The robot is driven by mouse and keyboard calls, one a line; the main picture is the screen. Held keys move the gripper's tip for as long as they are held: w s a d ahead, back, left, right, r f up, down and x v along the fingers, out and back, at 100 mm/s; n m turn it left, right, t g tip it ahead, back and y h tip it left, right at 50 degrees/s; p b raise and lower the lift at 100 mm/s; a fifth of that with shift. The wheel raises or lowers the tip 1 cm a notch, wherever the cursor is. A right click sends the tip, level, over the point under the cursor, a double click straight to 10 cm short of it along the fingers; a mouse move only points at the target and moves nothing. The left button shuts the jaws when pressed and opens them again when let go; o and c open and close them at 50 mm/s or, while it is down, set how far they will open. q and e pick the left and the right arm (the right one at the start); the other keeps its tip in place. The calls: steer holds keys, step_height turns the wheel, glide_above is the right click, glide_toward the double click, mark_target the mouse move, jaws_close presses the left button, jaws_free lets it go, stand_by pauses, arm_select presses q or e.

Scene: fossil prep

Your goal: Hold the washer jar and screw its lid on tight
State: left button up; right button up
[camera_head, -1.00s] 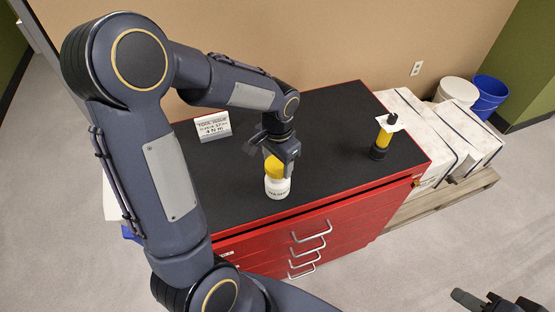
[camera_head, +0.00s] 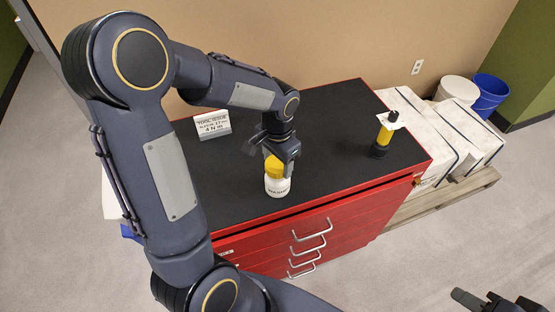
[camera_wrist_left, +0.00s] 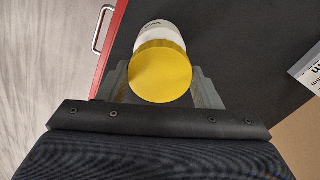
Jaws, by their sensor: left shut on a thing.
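The washer jar (camera_head: 277,187) is white with dark lettering and stands near the front edge of the black top. Its yellow lid (camera_head: 274,166) sits on top. My left gripper (camera_head: 283,158) reaches down from behind and is shut on the lid. In the left wrist view the round yellow lid (camera_wrist_left: 160,72) lies between the two fingers, with part of the white jar (camera_wrist_left: 156,31) showing past it. Whether the lid is fully seated cannot be told. My right gripper (camera_head: 492,300) is at the bottom right corner, away from the cabinet, its fingers apart and empty.
The red cabinet (camera_head: 330,236) has a black top (camera_head: 330,150). A sign (camera_head: 212,124) stands at the back left. A yellow and black tool (camera_head: 384,135) stands in a holder at the right. White blocks and two buckets (camera_head: 490,95) are beyond the cabinet.

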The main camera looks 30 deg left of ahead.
arm_select(q)
steer(key=shift+f+b, duration=0.35)
steer(key=shift+f, duration=0.25)
stand_by(0.6)
stand_by(0.3)
